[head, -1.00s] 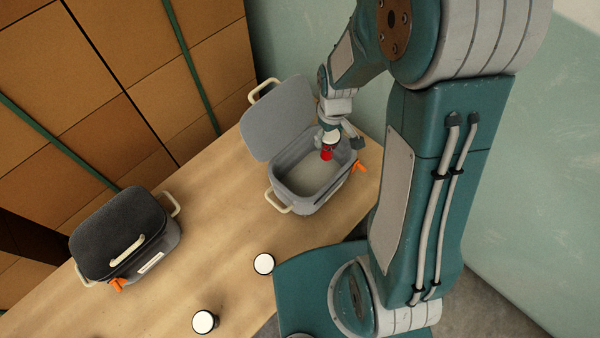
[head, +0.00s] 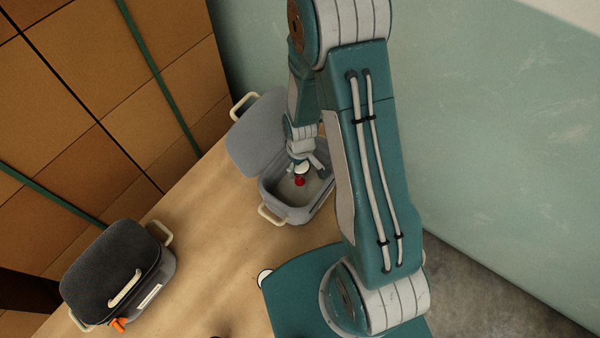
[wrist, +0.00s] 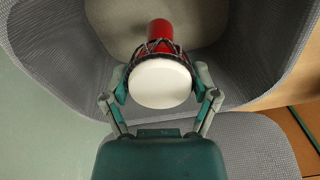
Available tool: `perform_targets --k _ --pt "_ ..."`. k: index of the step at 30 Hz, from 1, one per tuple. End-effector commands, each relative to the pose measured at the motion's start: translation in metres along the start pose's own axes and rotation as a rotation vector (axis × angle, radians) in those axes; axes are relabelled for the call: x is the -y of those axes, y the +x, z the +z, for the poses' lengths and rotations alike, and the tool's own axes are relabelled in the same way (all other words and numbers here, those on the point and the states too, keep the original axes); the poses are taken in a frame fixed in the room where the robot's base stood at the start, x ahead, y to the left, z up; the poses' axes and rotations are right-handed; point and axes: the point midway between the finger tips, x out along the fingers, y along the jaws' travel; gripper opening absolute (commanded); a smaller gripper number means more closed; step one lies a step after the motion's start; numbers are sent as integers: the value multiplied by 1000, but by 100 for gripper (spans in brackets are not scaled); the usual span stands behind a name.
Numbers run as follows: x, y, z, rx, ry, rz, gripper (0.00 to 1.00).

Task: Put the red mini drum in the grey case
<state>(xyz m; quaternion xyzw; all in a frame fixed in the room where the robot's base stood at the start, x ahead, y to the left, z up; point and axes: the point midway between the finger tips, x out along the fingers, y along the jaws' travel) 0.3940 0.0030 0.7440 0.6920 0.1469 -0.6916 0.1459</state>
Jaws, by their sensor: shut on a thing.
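The red mini drum (head: 299,182) has a white head and a red body, and it shows large in the wrist view (wrist: 160,84). My gripper (head: 302,167) is shut on the drum around its head end, one finger on each side in the wrist view (wrist: 160,92). The drum's narrow red end points down into the grey case (head: 284,214). The case is open, with its lid (head: 255,140) raised at the back left. In the wrist view the case's grey walls (wrist: 55,50) surround the drum. Whether the drum touches the case floor is unclear.
A second case with a dark closed lid (head: 112,262) stands at the left of the wooden table (head: 205,250). The wall of brown boxes (head: 90,90) stands behind.

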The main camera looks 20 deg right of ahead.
Motion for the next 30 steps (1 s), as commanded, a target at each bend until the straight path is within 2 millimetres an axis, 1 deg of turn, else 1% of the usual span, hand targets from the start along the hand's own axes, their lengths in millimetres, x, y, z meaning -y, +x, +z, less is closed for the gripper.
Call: perform_targets --k 3,6,8,19,20,21,30 --pt "0 18 1 5 1 -2 29" --pt "-1 31 1 3 1 -3 29" --pt "-1 36 2 3 0 -3 29" --pt "0 40 1 1 1 -1 29" --pt "0 41 0 1 1 0 81" --pt "0 40 0 1 1 0 99" --pt "0 40 1 1 1 -1 100"
